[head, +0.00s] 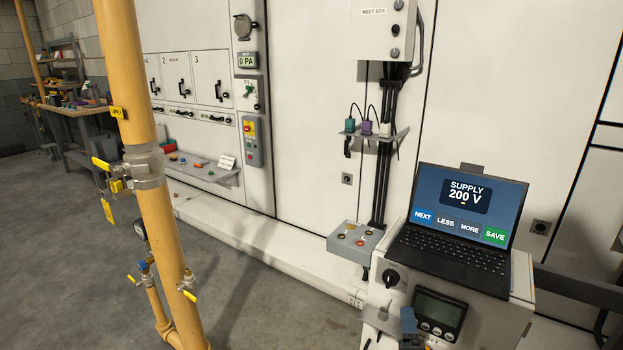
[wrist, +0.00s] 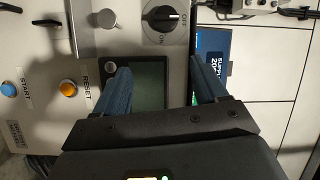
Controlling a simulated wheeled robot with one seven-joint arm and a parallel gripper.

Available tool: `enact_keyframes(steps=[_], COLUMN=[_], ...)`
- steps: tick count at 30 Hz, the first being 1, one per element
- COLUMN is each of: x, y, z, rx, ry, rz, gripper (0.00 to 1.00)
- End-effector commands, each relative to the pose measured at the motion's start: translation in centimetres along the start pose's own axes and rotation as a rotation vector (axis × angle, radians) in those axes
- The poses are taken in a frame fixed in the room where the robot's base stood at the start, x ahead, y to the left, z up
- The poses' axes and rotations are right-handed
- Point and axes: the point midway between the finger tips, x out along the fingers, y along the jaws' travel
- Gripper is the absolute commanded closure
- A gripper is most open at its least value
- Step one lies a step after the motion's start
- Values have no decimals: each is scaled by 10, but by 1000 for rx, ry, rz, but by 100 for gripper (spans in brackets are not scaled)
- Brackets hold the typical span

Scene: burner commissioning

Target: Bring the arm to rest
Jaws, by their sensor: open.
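My gripper (wrist: 163,78) is open and empty in the wrist view, its two blue fingers apart. The fingers are over the face of the control cabinet, with a dark display (wrist: 148,82) showing between them. In the head view one blue finger of my gripper (head: 408,322) shows at the bottom edge, just left of the cabinet's display (head: 437,312). Most of my arm is out of view. I cannot tell how far the fingertips are from the panel.
A laptop (head: 458,215) reading "SUPPLY 200 V" stands on the cabinet. Beside the display are an OFF/ON knob (wrist: 165,18), an orange RESET button (wrist: 68,88) and a blue START button (wrist: 8,89). A yellow pipe (head: 140,120) rises at left. The floor (head: 255,285) between is clear.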

Motion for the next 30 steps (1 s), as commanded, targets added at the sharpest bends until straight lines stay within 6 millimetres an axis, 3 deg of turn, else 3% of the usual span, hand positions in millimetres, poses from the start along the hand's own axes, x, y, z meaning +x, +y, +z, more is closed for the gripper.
enact_keyframes(steps=[1,6,14,23,30], x=[-20,-86,-194,-319,-405], y=[10,23,23,-8,-58], z=[-16,-54,-92,-113,-118], rx=[-66,-302,-628,-948,-1165], ry=[-6,-46,-122,-223,-301], rz=[-1,-16,-25,-21,-11], gripper=[28,28,28,28,28])
